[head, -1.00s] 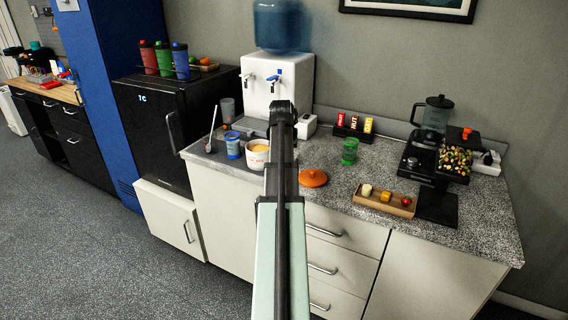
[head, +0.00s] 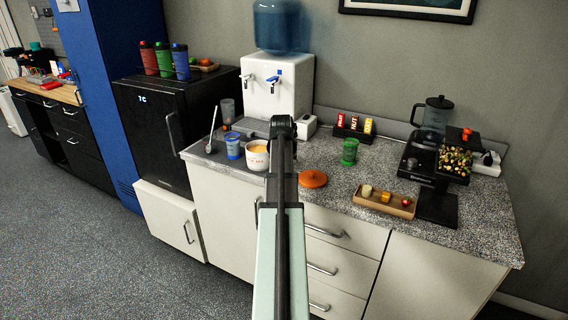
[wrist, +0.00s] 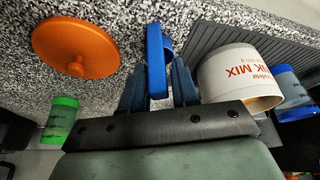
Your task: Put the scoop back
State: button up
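The blue scoop (wrist: 155,62) is between the two fingers of my gripper (wrist: 158,85) in the wrist view, and the fingers look closed on its handle. The scoop is hidden behind my arm in the head view. The white drink mix tub (wrist: 222,72) is open, just right of the gripper and apart from it. In the head view the tub (head: 248,160) stands upright on the counter, filled with yellow-orange powder. Its likely lid, an orange disc with a knob (wrist: 75,45), lies on the counter to the left; it also shows in the head view (head: 313,179).
A blue cup (head: 233,146) stands left of the tub, near a tall spoon-like tool (head: 213,130). A green cup (head: 349,152), a snack tray (head: 384,207) and a scale (head: 437,208) are to the right. The water dispenser (head: 290,100) is behind. Speckled counter is clear around the lid.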

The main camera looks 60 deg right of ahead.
jog(key=shift+o, duration=1.2)
jog(key=v, duration=1.2)
jog(key=shift+r, duration=0.15)
